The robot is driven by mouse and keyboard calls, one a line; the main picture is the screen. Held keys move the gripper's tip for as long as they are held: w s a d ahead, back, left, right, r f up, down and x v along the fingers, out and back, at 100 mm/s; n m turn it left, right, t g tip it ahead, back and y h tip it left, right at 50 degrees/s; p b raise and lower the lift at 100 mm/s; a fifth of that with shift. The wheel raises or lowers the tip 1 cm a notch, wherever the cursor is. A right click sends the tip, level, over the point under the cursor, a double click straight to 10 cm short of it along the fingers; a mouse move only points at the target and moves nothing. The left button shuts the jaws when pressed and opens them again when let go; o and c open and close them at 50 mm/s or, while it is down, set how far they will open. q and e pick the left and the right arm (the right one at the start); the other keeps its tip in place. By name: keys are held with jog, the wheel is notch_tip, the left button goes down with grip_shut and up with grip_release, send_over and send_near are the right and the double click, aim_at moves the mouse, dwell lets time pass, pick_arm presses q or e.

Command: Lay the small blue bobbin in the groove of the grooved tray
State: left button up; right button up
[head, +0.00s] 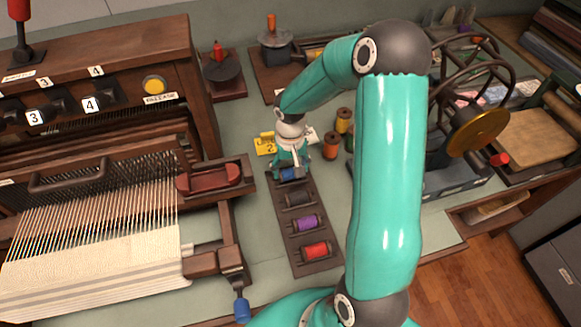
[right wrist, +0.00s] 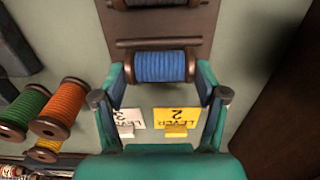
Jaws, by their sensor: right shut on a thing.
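The small blue bobbin (head: 290,174) is between the fingers of my right gripper (head: 291,170), at the far end of the dark grooved tray (head: 318,267). In the right wrist view, the blue bobbin (right wrist: 165,67) lies crosswise between the two teal fingertips (right wrist: 163,85), which are shut on it. It is over or in the tray's end groove; whether it touches the bottom cannot be told. My left gripper is not in view.
Orange (head: 331,146) and yellow (head: 343,120) spools stand right of the gripper. A yellow card marked 2 (head: 265,144) is just beyond it. A loom with a red shuttle (head: 209,178) stands left. My right arm hides part of the bench.

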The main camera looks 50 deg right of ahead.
jog(key=o, duration=1.2)
jog(key=shift+c, duration=0.2)
notch_tip(320, 180, up, 12)
jog(key=shift+s+f, duration=0.1)
